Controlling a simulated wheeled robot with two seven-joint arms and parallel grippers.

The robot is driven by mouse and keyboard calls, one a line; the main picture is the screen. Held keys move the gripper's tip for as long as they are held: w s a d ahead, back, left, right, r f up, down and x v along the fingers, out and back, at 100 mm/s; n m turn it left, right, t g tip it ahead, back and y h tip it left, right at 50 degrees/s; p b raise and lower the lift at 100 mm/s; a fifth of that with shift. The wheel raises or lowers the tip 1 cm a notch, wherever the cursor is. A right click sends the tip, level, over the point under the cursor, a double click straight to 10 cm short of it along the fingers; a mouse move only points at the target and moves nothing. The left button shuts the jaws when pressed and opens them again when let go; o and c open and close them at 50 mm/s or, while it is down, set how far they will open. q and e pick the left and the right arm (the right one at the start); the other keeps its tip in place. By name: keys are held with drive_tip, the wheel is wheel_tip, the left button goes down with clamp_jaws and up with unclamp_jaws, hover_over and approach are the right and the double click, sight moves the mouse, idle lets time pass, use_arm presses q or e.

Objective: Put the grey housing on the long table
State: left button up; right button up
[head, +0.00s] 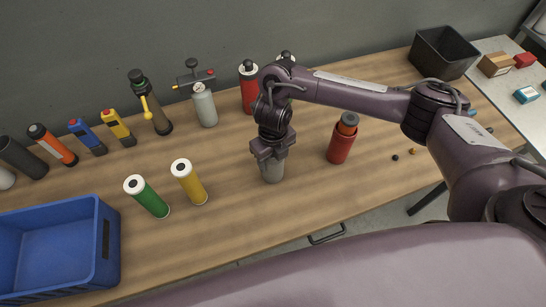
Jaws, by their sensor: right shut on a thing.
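The grey housing (272,171) is a small grey cylinder near the middle of the long wooden table (240,225). It stands upright, low at the table surface; I cannot tell whether its base touches the wood. My right gripper (271,153) reaches in from the right, points down and is shut on the housing's top. The gripper hides the upper part of the housing. My left gripper is not in view.
Yellow (189,184) and green (148,197) cylinders stand to the left. A blue crate (107,250) is at front left, a black bin (443,52) at back right. Several tools line the back.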

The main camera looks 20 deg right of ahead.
drive_tip(key=shift+f, duration=0.15)
drive_tip(key=o, duration=1.1)
wheel_tip(320, 180, up, 12)
drive_tip(key=shift+r+p, duration=0.25)
drive_tip(key=shift+p, duration=0.15)
